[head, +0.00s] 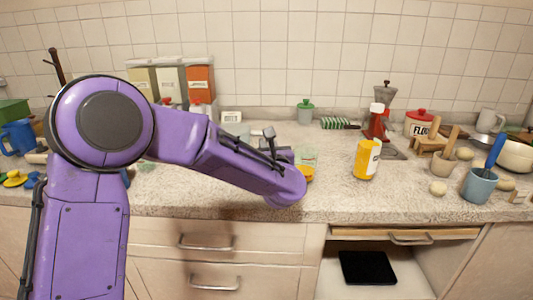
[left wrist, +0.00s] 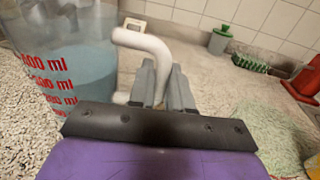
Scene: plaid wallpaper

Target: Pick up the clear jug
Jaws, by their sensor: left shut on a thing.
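The clear jug (left wrist: 62,50) fills the left of the left wrist view. It has red millilitre markings and looks bluish inside. Its pale curved handle (left wrist: 143,41) runs down between the fingers of my left gripper (left wrist: 163,82), which is shut on it. In the head view the jug (head: 238,129) shows only in a small part behind my purple left arm, and the left gripper (head: 268,142) is mostly hidden by its own wrist. The jug looks upright; I cannot tell whether its base touches the counter. My right gripper is not in view.
A green-lidded jar (head: 305,112) and three storage canisters (head: 171,80) stand at the back. A blue cup (head: 479,184) is far right. The counter's front middle is clear.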

